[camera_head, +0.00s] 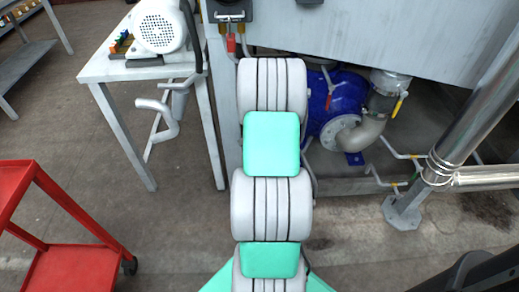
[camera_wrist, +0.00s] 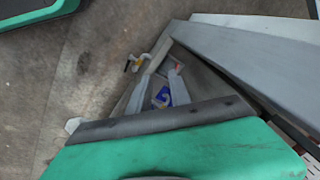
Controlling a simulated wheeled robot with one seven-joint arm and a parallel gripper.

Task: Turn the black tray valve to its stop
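I cannot pick out a black tray valve for certain in either view. In the head view, a black fitting (camera_head: 232,10) with a red handle (camera_head: 231,43) under it sits on the edge of the grey metal tank (camera_head: 380,35) at the top. A valve with a yellow handle (camera_head: 399,104) is on the steel pipe beside the blue pump (camera_head: 335,100). My white and green arm runs down the middle of the head view and hides part of the tank's front.
A white table (camera_head: 120,70) holding a white motor (camera_head: 160,25) stands at left. A red cart (camera_head: 75,268) is at lower left. A steel pipe post (camera_head: 465,125) stands at right. In the wrist view, floor (camera_wrist: 60,80) and a grey slanted panel (camera_wrist: 250,50) show.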

